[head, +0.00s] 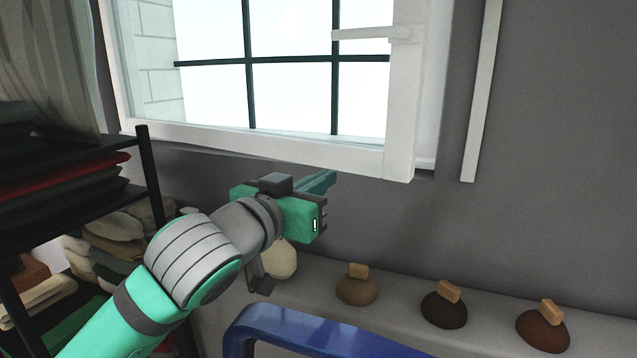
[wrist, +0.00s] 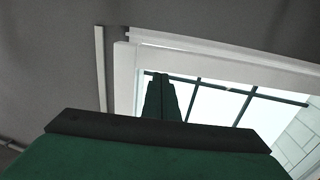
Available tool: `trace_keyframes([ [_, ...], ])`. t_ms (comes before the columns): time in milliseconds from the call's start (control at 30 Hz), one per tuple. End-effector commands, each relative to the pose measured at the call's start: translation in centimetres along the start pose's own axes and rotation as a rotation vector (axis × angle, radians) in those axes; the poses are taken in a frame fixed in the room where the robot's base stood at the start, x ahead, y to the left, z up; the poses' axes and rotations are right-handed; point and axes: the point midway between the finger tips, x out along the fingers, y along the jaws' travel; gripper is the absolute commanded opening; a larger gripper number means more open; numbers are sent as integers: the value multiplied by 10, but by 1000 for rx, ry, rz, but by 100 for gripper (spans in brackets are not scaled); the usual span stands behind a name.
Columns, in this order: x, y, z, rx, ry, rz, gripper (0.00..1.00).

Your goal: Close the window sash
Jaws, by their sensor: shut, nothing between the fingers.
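The window sash (head: 401,100) is white, with dark bars across its bright pane. Its right edge stands out from the white window frame (head: 432,90), so it looks ajar; how far is hard to tell. A white handle (head: 370,34) sticks out leftward from its right stile. My gripper (head: 328,179) is below the sash's bottom rail in the head view, fingers shut and empty, pointing right and slightly up. The sash also shows in the wrist view (wrist: 124,80), beyond my shut fingers (wrist: 160,78), which overlap the pane in the picture. I see no clear contact.
Several round objects with wooden tops, one brown (head: 357,290), stand on a ledge (head: 500,290) under the window. A blue curved rail (head: 320,335) is in front. A dark shelf (head: 145,180) with folded cloths stands left. The wall (head: 560,150) at right is clear.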

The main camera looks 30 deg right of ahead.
Motion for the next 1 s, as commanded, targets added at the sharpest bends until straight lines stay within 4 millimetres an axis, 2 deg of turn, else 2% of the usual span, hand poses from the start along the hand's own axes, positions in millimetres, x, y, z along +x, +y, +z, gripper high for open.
trace_keyframes([
  [300,60,1,0,2,0,2,0],
  [500,88,1,0,1,0,2,0],
  [700,102,2,0,1,1,2,0],
  [1000,103,2,0,1,1,3,0],
])
